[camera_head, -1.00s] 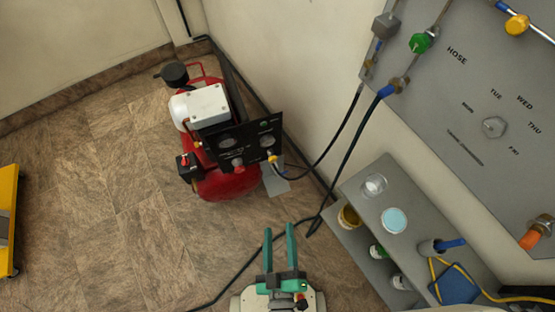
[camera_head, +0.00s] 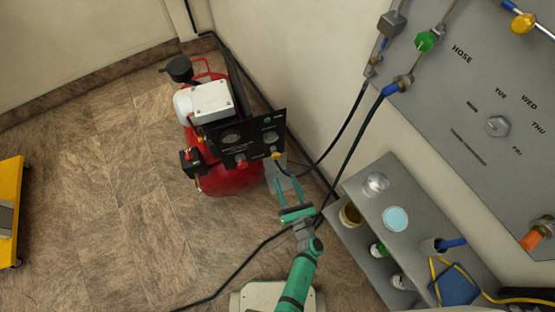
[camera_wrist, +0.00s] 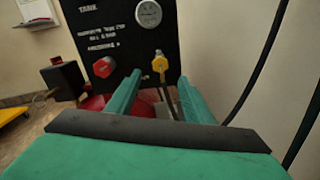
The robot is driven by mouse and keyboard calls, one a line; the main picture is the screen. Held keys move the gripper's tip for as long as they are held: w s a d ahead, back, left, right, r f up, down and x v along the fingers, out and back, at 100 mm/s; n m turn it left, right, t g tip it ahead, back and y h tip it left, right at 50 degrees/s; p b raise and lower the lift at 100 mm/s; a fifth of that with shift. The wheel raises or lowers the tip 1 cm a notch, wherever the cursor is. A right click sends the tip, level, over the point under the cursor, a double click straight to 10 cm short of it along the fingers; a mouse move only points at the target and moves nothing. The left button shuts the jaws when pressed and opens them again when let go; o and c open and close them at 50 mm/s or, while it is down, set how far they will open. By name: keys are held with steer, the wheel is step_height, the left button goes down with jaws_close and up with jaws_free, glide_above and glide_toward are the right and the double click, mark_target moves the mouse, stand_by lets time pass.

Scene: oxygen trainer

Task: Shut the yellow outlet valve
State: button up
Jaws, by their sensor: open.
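The yellow outlet valve (camera_wrist: 159,67) sits low on the right of the compressor's black panel (camera_wrist: 110,30), with a hose below it. It also shows small in the head view (camera_head: 276,155). My gripper (camera_head: 287,190) is open and empty, just below and in front of the panel. In the wrist view its two green fingers (camera_wrist: 158,98) point toward the panel, and the yellow valve shows between and beyond their tips, apart from them. A red knob (camera_wrist: 104,67) is on the panel left of the valve.
The red compressor (camera_head: 228,182) stands on the tiled floor by the wall. Black hoses run right of the panel up to a grey wall board (camera_head: 470,110). A grey shelf (camera_head: 405,190) with cups stands at the right.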

mark_target(276, 158)
steer(key=x, duration=1.1)
steer(key=shift+f, duration=0.15)
steer(key=c, duration=1.1)
